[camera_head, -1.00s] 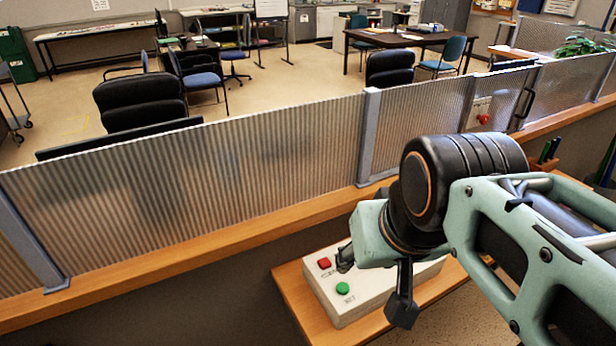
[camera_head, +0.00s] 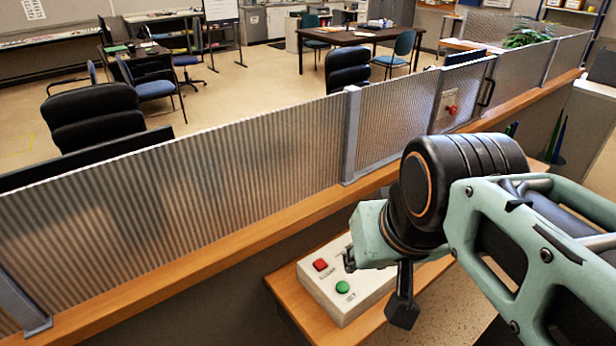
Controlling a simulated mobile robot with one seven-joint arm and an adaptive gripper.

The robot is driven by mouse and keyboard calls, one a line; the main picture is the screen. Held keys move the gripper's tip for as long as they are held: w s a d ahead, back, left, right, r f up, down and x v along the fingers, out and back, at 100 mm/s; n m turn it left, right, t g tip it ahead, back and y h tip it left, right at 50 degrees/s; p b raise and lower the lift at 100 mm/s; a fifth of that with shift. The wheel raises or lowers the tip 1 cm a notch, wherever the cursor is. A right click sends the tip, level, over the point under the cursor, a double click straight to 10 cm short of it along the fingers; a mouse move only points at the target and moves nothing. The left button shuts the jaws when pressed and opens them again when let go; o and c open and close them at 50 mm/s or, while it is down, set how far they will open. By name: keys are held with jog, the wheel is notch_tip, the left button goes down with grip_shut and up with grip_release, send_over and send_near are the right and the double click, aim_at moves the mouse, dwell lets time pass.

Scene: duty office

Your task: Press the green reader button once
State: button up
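The green button (camera_head: 342,287) sits on the top face of a white reader box (camera_head: 345,312), near its front left part, with a small label beside it. A red button (camera_head: 320,265) is behind it on the same box. My gripper (camera_head: 376,285) hangs over the right part of the box, to the right of the green button. One dark finger points down at the box's right and another dark part shows near the red button. My gripper's body hides part of the box. Whether the fingers are apart or closed is unclear.
The box stands on a wooden shelf (camera_head: 290,296) below a counter ledge (camera_head: 150,300). A corrugated screen (camera_head: 200,190) rises behind the ledge. A red knob (camera_head: 451,109) on a plate is mounted on the screen. Chairs and tables stand beyond it.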

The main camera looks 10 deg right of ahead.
grip_shut()
dwell(1.2)
